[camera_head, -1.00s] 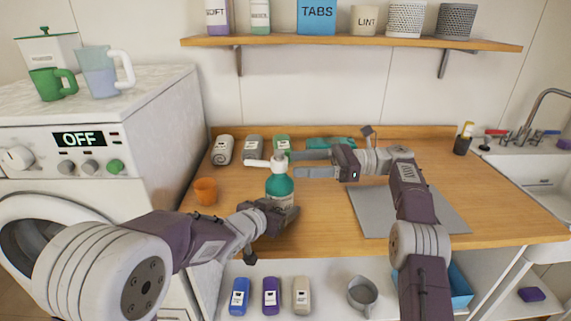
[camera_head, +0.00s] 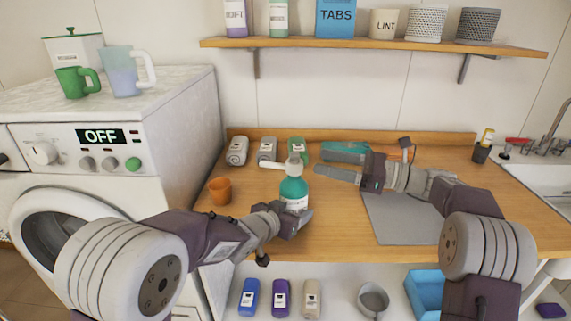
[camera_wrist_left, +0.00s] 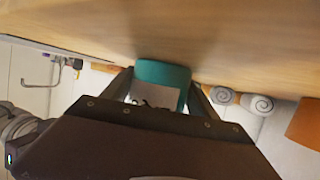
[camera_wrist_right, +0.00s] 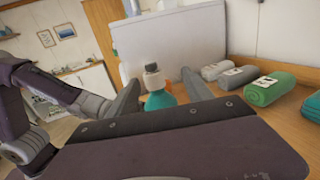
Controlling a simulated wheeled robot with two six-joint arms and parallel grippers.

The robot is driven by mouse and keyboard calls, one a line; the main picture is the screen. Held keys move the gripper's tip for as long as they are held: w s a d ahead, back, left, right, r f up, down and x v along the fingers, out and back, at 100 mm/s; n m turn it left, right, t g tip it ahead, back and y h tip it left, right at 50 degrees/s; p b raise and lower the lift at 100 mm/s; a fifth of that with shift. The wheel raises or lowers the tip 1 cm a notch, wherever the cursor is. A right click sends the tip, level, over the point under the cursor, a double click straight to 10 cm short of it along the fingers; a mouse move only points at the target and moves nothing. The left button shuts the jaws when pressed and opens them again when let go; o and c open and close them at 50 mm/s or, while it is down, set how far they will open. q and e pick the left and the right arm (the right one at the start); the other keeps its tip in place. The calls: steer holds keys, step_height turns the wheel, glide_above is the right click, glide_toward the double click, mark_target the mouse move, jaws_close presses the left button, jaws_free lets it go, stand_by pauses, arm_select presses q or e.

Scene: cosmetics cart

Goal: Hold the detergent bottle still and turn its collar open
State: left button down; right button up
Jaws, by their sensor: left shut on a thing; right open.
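The teal detergent bottle (camera_head: 293,190) with a white pump head (camera_head: 293,163) stands upright on the wooden counter. Its spout points left in the head view. My left gripper (camera_head: 299,217) is shut on the bottle's lower body, over its white label; the left wrist view shows the teal body (camera_wrist_left: 162,75) between the fingers. My right gripper (camera_head: 338,166) is open and empty, to the right of the pump head and apart from it. In the right wrist view the bottle's head and collar (camera_wrist_right: 153,77) lie beyond and between the open fingers.
Rolled towels (camera_head: 237,151) lie along the back of the counter, with a green one (camera_wrist_right: 270,86) near my right gripper. An orange cup (camera_head: 219,190) stands left of the bottle. A grey mat (camera_head: 400,220) lies to the right. A shelf (camera_head: 380,45) runs above.

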mark_target(281, 165)
steer(key=shift+m+t+h, duration=0.5)
steer(key=shift+m+t, duration=0.1)
steer(key=shift+t, duration=0.2)
steer(key=a, duration=0.3)
steer(key=w+a+f, duration=0.1)
steer(key=a, duration=0.3)
steer(key=w+a, duration=0.1)
steer(key=a, duration=0.3)
steer(key=shift+f, duration=0.4)
steer(key=shift+c, duration=0.3)
jaws_close()
